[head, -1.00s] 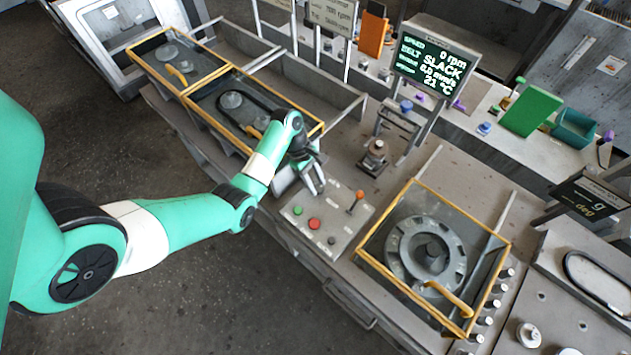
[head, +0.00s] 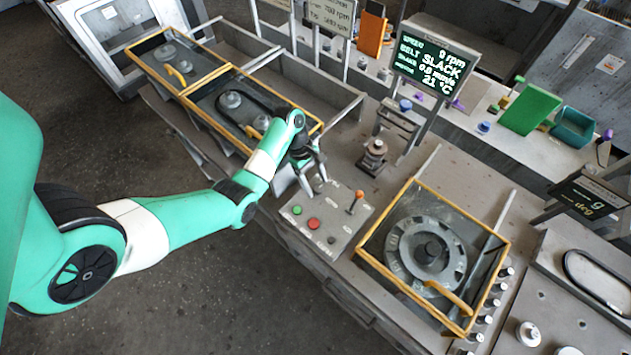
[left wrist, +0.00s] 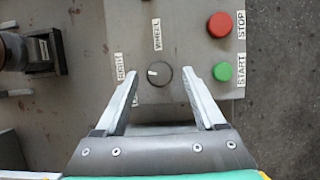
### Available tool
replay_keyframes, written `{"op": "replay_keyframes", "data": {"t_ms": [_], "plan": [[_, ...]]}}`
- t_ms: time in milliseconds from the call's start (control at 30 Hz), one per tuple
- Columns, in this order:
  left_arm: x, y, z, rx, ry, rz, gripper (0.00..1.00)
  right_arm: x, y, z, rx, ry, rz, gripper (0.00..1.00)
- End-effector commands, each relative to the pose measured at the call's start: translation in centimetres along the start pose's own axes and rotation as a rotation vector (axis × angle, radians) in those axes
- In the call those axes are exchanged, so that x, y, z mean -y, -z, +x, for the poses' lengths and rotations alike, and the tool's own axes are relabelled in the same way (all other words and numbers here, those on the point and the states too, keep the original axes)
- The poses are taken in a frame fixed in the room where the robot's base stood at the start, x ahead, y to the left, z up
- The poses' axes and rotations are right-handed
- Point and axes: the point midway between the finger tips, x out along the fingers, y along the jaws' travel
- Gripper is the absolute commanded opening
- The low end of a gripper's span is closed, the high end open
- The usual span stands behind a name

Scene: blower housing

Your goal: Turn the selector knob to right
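The selector knob (left wrist: 158,74) is a small dark round knob with a white mark toward its left side in the left wrist view. A "WHEEL" label (left wrist: 157,34) stands above it, and another label (left wrist: 119,67), hard to read, stands at its left. My left gripper (left wrist: 159,76) is open, with one finger on each side of the knob and a visible gap on both sides. In the head view my left gripper (head: 314,182) is over the far left part of the grey control panel (head: 337,236). My right gripper is not in view.
A red STOP button (left wrist: 219,25) and a green START button (left wrist: 222,71) sit close to the right finger. An orange-tipped lever (head: 356,198) rises from the panel. A yellow-framed guard (head: 473,214) over a round housing stands to the right.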

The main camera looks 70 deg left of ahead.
Motion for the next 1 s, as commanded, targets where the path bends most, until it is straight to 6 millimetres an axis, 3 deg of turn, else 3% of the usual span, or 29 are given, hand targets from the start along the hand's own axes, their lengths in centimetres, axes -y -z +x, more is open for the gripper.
{"op": "replay_keyframes", "data": {"t_ms": [267,433,600,700,1000], "plan": [[0.0,0.0,-0.6,0.000,-0.001,0.000,0.71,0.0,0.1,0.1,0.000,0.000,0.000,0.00],[-0.1,-0.1,-3.8,-0.002,-0.005,0.000,0.71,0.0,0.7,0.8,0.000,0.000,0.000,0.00],[0.0,-0.4,-8.6,0.000,-0.001,-0.003,0.71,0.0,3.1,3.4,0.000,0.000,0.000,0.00],[0.0,-0.3,-10.3,0.000,-0.001,-0.002,0.71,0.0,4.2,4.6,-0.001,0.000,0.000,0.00],[0.0,0.0,-11.7,0.000,0.000,0.000,0.71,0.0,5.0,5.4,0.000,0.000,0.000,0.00]]}}
